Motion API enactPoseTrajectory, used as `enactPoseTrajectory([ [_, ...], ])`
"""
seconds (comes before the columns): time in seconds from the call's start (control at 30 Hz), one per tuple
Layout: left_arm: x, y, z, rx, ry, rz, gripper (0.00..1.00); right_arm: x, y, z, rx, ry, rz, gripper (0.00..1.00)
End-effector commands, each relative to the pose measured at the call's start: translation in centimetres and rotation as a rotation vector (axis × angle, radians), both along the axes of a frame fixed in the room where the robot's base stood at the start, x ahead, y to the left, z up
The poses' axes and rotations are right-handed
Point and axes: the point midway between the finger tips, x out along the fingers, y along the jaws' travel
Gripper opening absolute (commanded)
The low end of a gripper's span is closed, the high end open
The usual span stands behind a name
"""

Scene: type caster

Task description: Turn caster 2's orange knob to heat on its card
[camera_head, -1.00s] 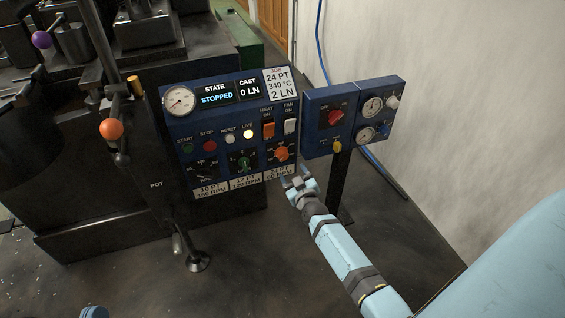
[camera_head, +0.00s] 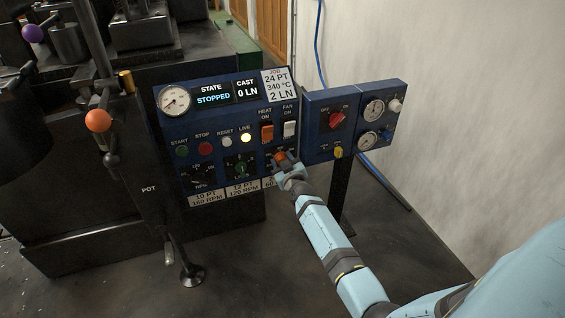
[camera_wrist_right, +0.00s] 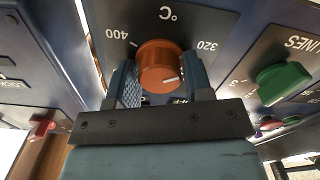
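The orange knob (camera_head: 281,157) sits low on the right of the blue control panel, mostly behind my right gripper (camera_head: 289,172). In the right wrist view the orange knob (camera_wrist_right: 158,66) lies between the two fingers of my right gripper (camera_wrist_right: 161,80). The fingers stand apart, one on each side of it; whether they touch it is unclear. Its white pointer mark faces lower right in that view. The scale shows 400, °C and 320; lower lettering is partly hidden. The job card (camera_head: 280,85) reads 24 PT, 340 °C, 2 LN. My left gripper is out of view.
A green knob (camera_head: 240,167) sits left of the orange one, with an orange heat switch (camera_head: 267,132) and white fan switch (camera_head: 290,129) above. A second panel (camera_head: 315,121) with a red knob (camera_head: 336,119) and gauges stands right. The display reads STOPPED, 0 LN.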

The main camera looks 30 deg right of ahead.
Motion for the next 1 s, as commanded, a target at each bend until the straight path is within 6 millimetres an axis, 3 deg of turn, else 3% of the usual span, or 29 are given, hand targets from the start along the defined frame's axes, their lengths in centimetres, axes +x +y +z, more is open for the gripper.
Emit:
enactPoseTrajectory([
  [0.03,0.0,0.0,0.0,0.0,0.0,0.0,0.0,0.0,0.0,0.0,0.0,0.0,0.0,0.35],
  [0.1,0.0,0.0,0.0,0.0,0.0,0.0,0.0,0.0,0.0,0.0,0.0,0.0,0.0,0.19],
  [0.13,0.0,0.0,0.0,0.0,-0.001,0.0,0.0,0.0,0.0,0.0,0.0,0.0,0.0,0.16],
  [0.57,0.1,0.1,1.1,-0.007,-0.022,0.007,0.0,0.0,-0.1,0.2,0.08,-0.019,0.0,0.16],
  [1.0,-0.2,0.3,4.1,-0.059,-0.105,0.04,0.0,0.0,-0.1,0.2,0.438,-0.105,0.001,0.16],
])
